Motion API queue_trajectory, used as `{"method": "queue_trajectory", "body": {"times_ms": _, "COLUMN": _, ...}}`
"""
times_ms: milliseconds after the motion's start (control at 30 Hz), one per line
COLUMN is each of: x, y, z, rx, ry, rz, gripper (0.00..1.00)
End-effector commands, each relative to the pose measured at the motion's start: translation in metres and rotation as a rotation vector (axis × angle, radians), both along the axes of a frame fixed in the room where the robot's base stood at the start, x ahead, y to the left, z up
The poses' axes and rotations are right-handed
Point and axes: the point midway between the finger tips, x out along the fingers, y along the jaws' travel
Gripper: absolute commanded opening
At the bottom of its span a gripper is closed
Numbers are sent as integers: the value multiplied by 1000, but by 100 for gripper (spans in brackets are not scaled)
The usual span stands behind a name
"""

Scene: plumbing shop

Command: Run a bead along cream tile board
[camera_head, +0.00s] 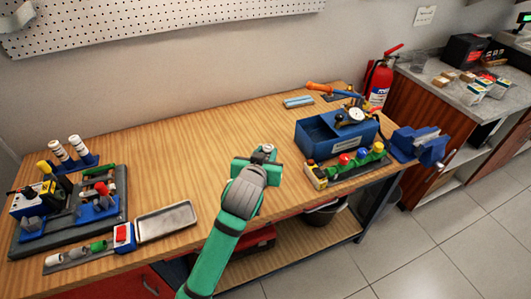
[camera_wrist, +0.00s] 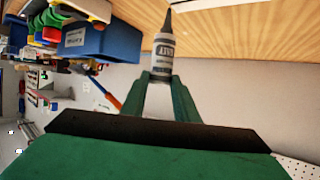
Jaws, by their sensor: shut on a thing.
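My gripper (camera_wrist: 161,82) is shut on a white sealant tube (camera_wrist: 163,46) with dark lettering and a dark pointed nozzle. In the wrist view the nozzle points to the top of the picture, toward the wooden bench top. In the head view my green arm ends over the middle of the bench (camera_head: 225,125) and hides the fingers and most of the tube. I cannot pick out the cream tile board for sure. A pale strip (camera_wrist: 205,3) shows at the top edge of the wrist view, and I cannot tell whether it is the board.
A blue toolbox (camera_head: 312,141) with a gauge, a rack of coloured valves (camera_head: 346,166) and a blue vise (camera_head: 420,146) stand at the right. A metal tray (camera_head: 166,221) and tool holders (camera_head: 70,215) are at the left. The bench's back middle is clear.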

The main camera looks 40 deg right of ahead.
Motion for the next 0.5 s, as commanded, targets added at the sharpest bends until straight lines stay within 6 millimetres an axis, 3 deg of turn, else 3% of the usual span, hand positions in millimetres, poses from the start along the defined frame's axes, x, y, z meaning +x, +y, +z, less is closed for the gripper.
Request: {"method": "queue_trajectory", "body": {"times_ms": 500, "x": 4, "y": 1, "z": -3, "rx": -2, "ry": 0, "rz": 2, "gripper": 15}}
